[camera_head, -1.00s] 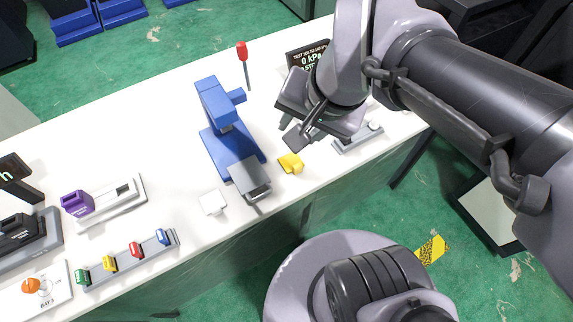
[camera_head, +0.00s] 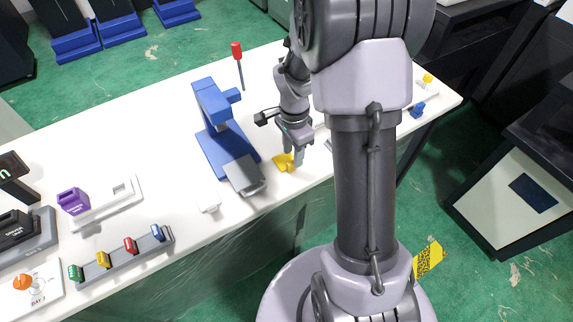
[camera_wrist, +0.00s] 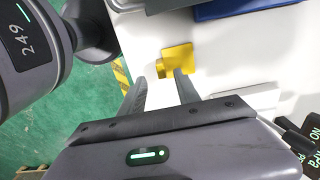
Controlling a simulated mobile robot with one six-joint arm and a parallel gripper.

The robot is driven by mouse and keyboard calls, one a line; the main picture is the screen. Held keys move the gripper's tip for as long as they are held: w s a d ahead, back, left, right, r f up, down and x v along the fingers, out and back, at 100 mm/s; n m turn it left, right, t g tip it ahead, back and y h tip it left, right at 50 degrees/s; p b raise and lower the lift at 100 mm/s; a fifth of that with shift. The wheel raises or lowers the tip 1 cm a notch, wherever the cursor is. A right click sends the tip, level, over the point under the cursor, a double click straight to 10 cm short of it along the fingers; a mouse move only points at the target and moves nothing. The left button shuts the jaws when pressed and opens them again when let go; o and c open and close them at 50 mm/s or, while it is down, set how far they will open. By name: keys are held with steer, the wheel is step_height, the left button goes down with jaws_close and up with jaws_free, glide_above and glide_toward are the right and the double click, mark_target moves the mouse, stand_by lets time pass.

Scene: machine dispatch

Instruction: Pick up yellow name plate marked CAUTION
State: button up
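The yellow name plate (camera_head: 281,161) lies on the white table near its front edge, just right of the grey tray of the blue press. It also shows in the wrist view (camera_wrist: 179,55) as a flat yellow square with a small raised yellow block on its left side. No lettering is readable on it. My gripper (camera_head: 294,158) points down at the plate. In the wrist view my gripper (camera_wrist: 160,76) is open, its two dark fingers apart. The raised block appears just beyond and between the fingertips. Whether a finger touches the plate cannot be told.
The blue press (camera_head: 216,125) stands close left of the plate. A red-handled screwdriver (camera_head: 237,55) stands behind it. A small white block (camera_head: 208,203), a rack (camera_head: 124,263) of coloured pieces and a purple block (camera_head: 74,201) are at left. Arm links hide part of the table's right.

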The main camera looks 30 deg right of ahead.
mark_target(292, 163)
step_height(292, 163, down, 5)
steer(key=b, duration=0.2)
steer(key=shift+w+a+f+b, duration=0.1)
steer(key=shift+f+b, duration=0.05)
steer(key=shift+b, duration=0.2)
steer(key=shift+c, duration=0.5)
jaws_close()
steer(key=shift+r, duration=0.25)
